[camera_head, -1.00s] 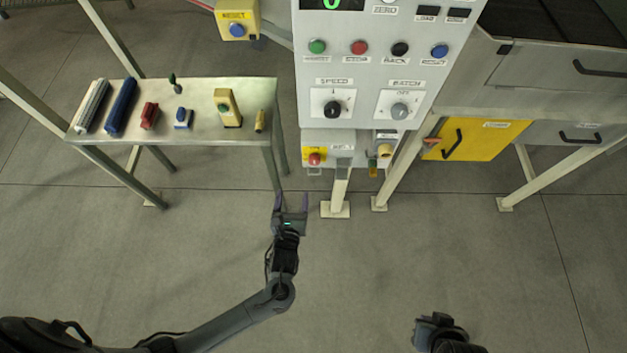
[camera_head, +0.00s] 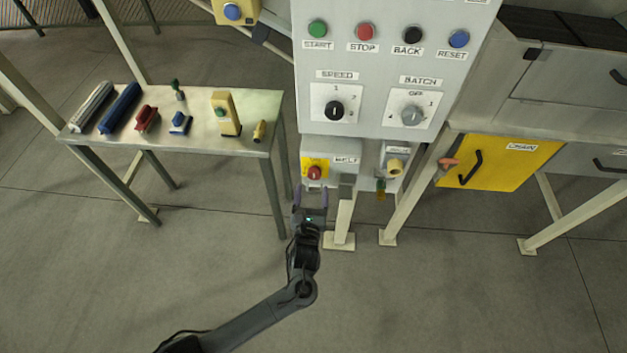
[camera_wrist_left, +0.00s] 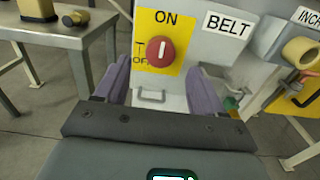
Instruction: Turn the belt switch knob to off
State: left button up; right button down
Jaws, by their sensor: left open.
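The belt switch knob (camera_head: 314,173) is a red round knob on a yellow plate, on a grey box labelled BELT below the main panel. In the left wrist view the knob (camera_wrist_left: 160,51) has a white line standing about upright, toward ON; OFF is at its lower left. My left gripper (camera_head: 311,192) is open and empty, just below and in front of the knob. In the wrist view its two purple fingers (camera_wrist_left: 158,88) stand apart, with the knob between and beyond them, not touched. My right gripper is not in view.
The panel above holds a SPEED dial (camera_head: 334,110), a BATCH dial (camera_head: 411,114) and several push buttons. A side table (camera_head: 200,140) with tools stands at left. A yellow nozzle (camera_head: 394,167) and a yellow door (camera_head: 500,165) are at right. Floor in front is clear.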

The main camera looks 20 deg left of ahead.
aim_at(314, 177)
pick_arm(q)
jog(key=shift+b+x, duration=0.65)
jog(key=shift+x, duration=2.1)
jog(key=shift+c, duration=0.4)
jog(key=c, duration=1)
